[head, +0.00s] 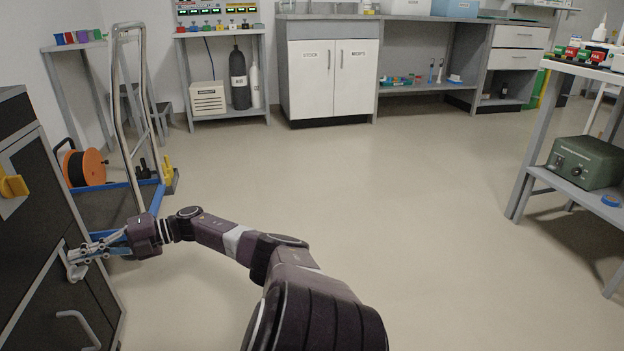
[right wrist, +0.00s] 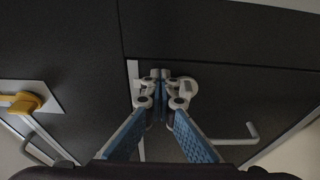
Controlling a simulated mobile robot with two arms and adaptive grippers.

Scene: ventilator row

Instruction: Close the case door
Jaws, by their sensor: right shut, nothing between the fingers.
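The dark case (head: 35,225) stands at the left edge of the head view, cut off by the frame. Its lower front has light metal edges and a grey bar handle (head: 78,325); the bar handle also shows in the right wrist view (right wrist: 240,134). My right gripper (head: 78,263) is at the case front above that handle. In the right wrist view my right gripper (right wrist: 160,76) has its fingertips together, empty, against or just before the dark front, beside a pale rounded fitting (right wrist: 187,87). I cannot tell whether the door is ajar. My left gripper is not in view.
A yellow handle (head: 13,186) sticks out from the case higher up. A blue-edged cart (head: 140,187) with an upright metal frame stands just behind my right gripper, near an orange reel (head: 86,168). The middle floor is clear. A bench (head: 540,130) stands at the right.

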